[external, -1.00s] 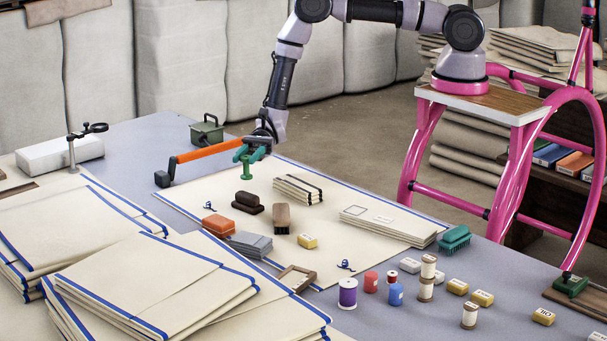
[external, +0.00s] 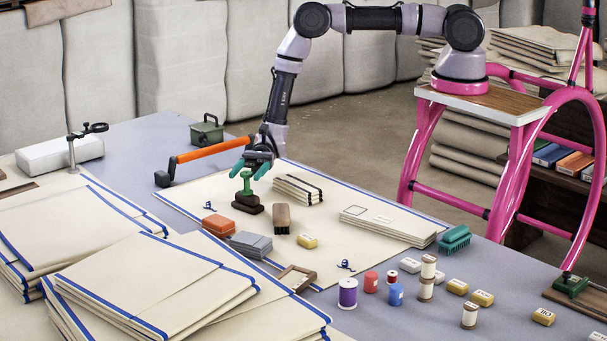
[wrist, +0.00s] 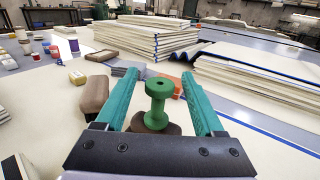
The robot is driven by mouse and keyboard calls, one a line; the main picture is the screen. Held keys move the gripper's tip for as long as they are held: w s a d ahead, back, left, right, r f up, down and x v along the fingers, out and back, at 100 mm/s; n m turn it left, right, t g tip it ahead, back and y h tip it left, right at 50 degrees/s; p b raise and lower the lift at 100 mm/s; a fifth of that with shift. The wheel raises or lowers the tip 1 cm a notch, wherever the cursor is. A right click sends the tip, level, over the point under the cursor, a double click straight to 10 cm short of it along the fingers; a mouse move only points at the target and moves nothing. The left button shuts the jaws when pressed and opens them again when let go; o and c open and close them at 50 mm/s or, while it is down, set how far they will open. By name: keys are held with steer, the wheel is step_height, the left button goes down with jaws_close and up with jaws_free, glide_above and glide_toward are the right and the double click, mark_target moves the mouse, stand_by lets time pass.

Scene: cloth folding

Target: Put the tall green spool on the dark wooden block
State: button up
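The tall green spool (external: 246,183) stands upright on the dark wooden block (external: 249,207) on the cream cloth. In the wrist view the spool (wrist: 158,98) is between my fingers, with the brown top of the block (wrist: 155,126) under it. My gripper (external: 254,168) is just behind the spool at about the height of its upper part. In the wrist view its teal fingers (wrist: 159,80) are spread wide, with a clear gap on each side of the spool. The block's underside is hidden.
A brown brush (external: 282,219) lies close to the right of the block, and an orange block (external: 218,225) lies in front. A banded cloth stack (external: 298,188) is to the right. An orange-handled tool (external: 212,149) is behind left. Cloth around them is partly clear.

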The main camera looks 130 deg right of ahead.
steer(key=shift+r, duration=0.2)
steer(key=v, duration=1.2)
steer(key=w+a+r+n+g+y, duration=0.1)
steer(key=a+r+n+g, duration=0.35)
steer(key=r, duration=0.45)
steer(key=w+a+r+n+g+y, duration=0.2)
steer(key=a+r+n+g, duration=0.15)
steer(key=a+r, duration=0.4)
steer(key=s+a+r+n+g+h, duration=0.1)
steer(key=s+a+r+n+g, duration=0.15)
steer(key=a+r, duration=0.4)
steer(key=s+a+r+n+g+h, duration=0.2)
steer(key=a+r+n, duration=0.15)
steer(key=r, duration=0.55)
steer(key=s+a+r+n+h, duration=0.55)
steer(key=s+a+r, duration=0.25)
steer(key=s+r, duration=0.4)
steer(key=s+a+r+n+t+h, duration=0.1)
steer(key=s+r+n+t, duration=0.1)
steer(key=s, duration=0.4)
steer(key=s+a+r+n+t+h, duration=0.1)
steer(key=s+a+r+n+t, duration=0.1)
steer(key=s, duration=0.5)
steer(key=shift+s+r+n+t, duration=0.3)
steer(key=shift+r+n+t, duration=0.05)
steer(key=shift+r+n, duration=0.4)
